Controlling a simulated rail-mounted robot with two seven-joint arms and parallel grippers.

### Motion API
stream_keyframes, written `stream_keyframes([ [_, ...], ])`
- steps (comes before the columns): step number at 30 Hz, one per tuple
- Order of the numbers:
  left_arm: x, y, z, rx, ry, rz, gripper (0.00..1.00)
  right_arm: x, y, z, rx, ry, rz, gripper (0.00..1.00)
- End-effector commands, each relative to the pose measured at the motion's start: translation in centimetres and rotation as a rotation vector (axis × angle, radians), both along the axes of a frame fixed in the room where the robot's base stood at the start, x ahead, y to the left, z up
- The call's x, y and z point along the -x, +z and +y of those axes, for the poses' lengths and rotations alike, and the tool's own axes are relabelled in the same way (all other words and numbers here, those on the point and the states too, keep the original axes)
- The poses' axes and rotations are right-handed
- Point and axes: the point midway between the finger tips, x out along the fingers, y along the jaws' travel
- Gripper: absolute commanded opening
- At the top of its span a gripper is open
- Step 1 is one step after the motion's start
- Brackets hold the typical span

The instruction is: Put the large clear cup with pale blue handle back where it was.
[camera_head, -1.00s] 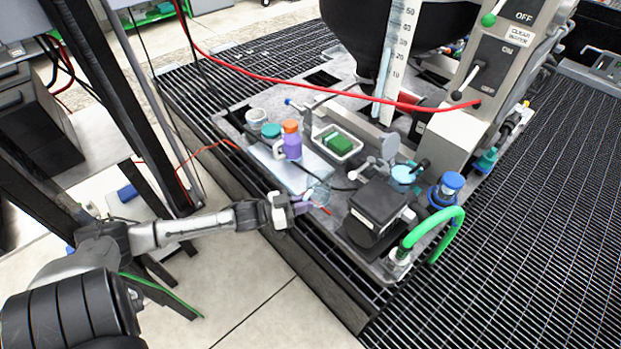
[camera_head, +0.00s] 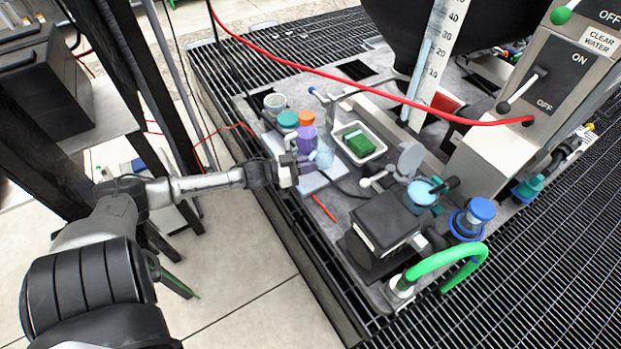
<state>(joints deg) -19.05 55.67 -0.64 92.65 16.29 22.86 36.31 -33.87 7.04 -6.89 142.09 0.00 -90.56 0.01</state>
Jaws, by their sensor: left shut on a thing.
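The large clear cup with pale blue handle (camera_head: 323,157) is small and see-through in the head view. My left gripper (camera_head: 302,166) is shut on it, seemingly at the handle. The gripper and cup are over the pale board (camera_head: 315,184), just in front of the purple bottle with orange cap (camera_head: 306,139). I cannot tell whether the cup touches the board. The fingertips are partly hidden by the gripper body. My right gripper is not in view.
Close behind are a teal-lidded jar (camera_head: 288,120), a grey cup (camera_head: 274,103) and a white tray with a green sponge (camera_head: 359,143). A red pen-like stick (camera_head: 324,208) lies in front. A black box device (camera_head: 383,232) and green hose (camera_head: 445,262) stand to the right.

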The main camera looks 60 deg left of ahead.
Motion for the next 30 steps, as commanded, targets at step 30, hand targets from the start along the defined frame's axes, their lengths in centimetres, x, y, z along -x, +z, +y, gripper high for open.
stream_keyframes([
  [30,0.0,-6.0,-0.1,0.0,-0.001,0.0,0.16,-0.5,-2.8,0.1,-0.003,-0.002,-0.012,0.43],
])
